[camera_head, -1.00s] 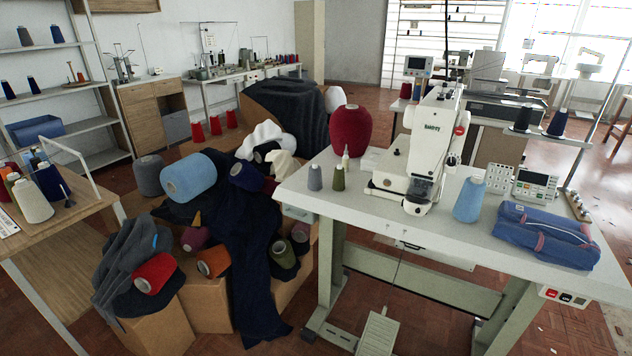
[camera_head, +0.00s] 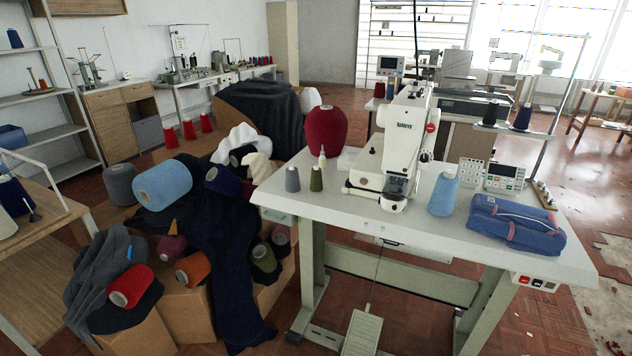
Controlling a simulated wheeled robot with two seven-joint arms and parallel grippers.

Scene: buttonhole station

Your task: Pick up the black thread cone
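A black thread cone (camera_head: 490,113) stands upright on the narrow rail shelf behind the right end of the sewing table. A dark navy cone (camera_head: 523,117) stands close to its right on the same shelf. Neither of my grippers is in view, and nothing is touching the black cone.
The white sewing table (camera_head: 420,228) carries a buttonhole machine (camera_head: 405,150), a light blue cone (camera_head: 443,194), a control panel (camera_head: 504,177) and a folded blue bundle (camera_head: 515,226). Boxes with cloth and cones crowd the left. Open floor (camera_head: 590,200) lies right of the table.

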